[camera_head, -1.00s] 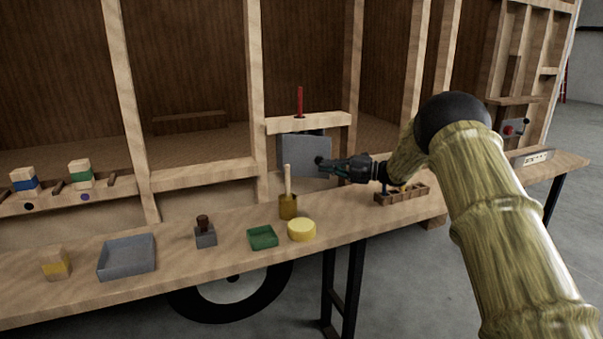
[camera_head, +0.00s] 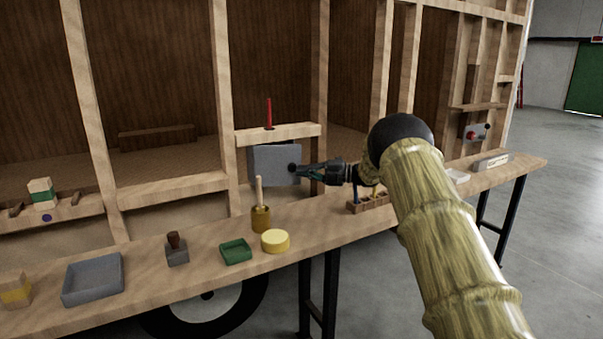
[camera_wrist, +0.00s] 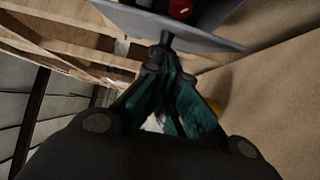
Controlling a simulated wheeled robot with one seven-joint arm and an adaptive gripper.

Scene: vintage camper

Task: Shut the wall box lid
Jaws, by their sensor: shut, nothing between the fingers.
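The grey wall box (camera_head: 270,166) hangs under a short wooden rail between two studs in the head view. Its broad grey face is toward me, and I cannot tell how far its lid stands open. My gripper (camera_head: 294,168) is shut and empty, its tip in front of the right part of that face; touching or just apart is unclear. In the wrist view, the shut fingers (camera_wrist: 165,40) point at the edge of a grey panel (camera_wrist: 130,18) of the box. A red thing (camera_wrist: 180,8) shows past that edge.
A red rod (camera_head: 269,113) stands on the rail (camera_head: 285,132) above the box. Below, on the bench, are a brown pot (camera_head: 261,219) with a stick, a yellow disc (camera_head: 275,241), a green tray (camera_head: 236,251) and a wooden rack (camera_head: 373,204).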

